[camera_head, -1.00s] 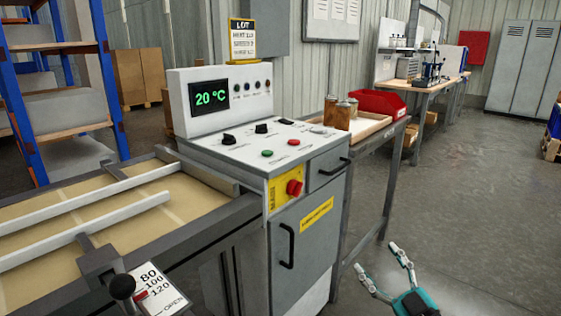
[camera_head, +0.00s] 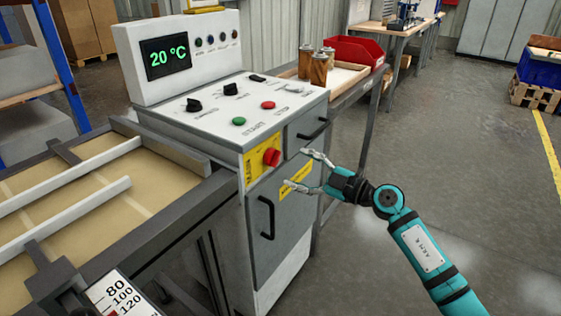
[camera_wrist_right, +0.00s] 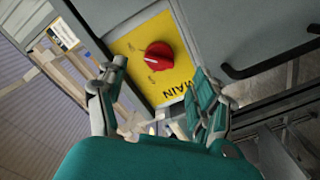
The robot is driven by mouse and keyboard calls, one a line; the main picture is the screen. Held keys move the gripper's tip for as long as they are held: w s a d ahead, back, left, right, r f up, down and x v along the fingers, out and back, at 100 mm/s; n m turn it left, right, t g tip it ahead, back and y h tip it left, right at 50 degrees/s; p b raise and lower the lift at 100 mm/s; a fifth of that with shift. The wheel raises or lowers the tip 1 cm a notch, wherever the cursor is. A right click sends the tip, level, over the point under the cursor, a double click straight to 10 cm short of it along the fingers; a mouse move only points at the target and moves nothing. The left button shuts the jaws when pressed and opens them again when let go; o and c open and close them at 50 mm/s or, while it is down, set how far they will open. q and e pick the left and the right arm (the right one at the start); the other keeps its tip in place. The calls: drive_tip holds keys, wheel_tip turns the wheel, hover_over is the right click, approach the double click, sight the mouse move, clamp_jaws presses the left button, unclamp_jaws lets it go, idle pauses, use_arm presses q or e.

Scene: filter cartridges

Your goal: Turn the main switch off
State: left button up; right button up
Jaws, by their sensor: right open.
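The main switch is a red rotary knob (camera_head: 271,157) on a yellow plate (camera_head: 252,173) on the front of the grey control cabinet. In the right wrist view the red knob (camera_wrist_right: 158,56) sits on the yellow plate (camera_wrist_right: 128,42) beyond the fingers, with the word MAIN partly hidden by a finger. My right gripper (camera_head: 309,169) is open and empty, a little to the right of the knob and apart from it. In the right wrist view my right gripper (camera_wrist_right: 157,80) has its fingers spread on either side of the knob's line. My left gripper is not in view.
The cabinet top has black knobs, a green button (camera_head: 239,121) and a red button (camera_head: 268,105). A drawer handle (camera_head: 314,129) and a door handle (camera_head: 267,218) stick out near the switch. A side table (camera_head: 349,75) stands behind.

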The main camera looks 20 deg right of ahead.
sight(274, 158)
use_arm(q)
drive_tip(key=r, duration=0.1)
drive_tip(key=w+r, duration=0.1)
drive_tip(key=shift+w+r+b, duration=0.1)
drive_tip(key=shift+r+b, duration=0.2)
drive_tip(key=shift+b, duration=0.05)
use_arm(e)
drive_tip(key=x, duration=0.6)
drive_tip(key=shift+w+a, duration=0.15)
drive_tip(key=shift+w, duration=0.05)
drive_tip(key=shift+c, duration=0.2)
drive_tip(key=c, duration=1.1)
